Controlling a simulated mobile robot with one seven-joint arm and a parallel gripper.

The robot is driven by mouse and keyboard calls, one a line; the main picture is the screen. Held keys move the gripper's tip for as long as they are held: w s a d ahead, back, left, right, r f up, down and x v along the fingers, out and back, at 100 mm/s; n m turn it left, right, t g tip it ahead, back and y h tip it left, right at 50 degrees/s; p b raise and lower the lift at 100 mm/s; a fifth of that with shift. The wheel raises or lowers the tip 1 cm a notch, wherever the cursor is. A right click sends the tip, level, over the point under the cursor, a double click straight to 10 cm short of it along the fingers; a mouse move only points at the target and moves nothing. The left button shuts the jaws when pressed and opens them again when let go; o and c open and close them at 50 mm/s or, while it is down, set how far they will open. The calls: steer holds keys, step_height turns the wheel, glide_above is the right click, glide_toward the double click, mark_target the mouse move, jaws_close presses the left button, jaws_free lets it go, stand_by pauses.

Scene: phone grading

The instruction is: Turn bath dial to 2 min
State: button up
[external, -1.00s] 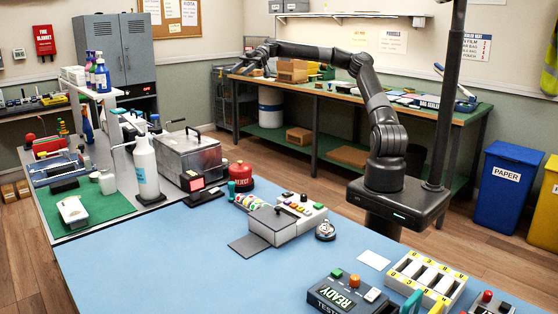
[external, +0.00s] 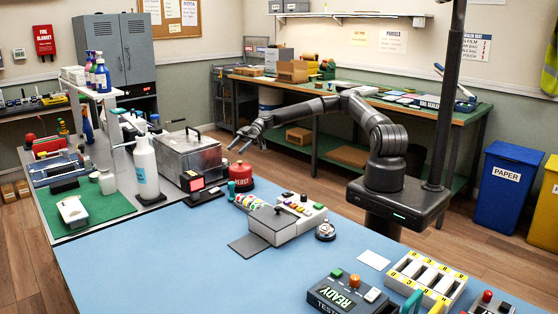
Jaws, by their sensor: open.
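The bath appears to be the silver metal box (external: 186,154) with a dark lid handle, at the back edge of the bench left of centre. Its dial cannot be made out at this size, and part of its front is behind a small device with a red face (external: 196,184). My gripper (external: 238,146) is open and empty, in the air to the right of the bath and above the red canister (external: 241,177). It points left and down and touches nothing that I can see.
A grey and white machine with coloured buttons (external: 287,220) and a bell (external: 325,231) sit on the blue mat (external: 130,255). The mat's front left is clear.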

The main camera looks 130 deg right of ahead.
mark_target(228, 162)
steer(key=x, duration=0.7)
steer(key=shift+w, duration=0.1)
steer(key=shift+c, duration=0.4)
steer(key=c, duration=0.9)
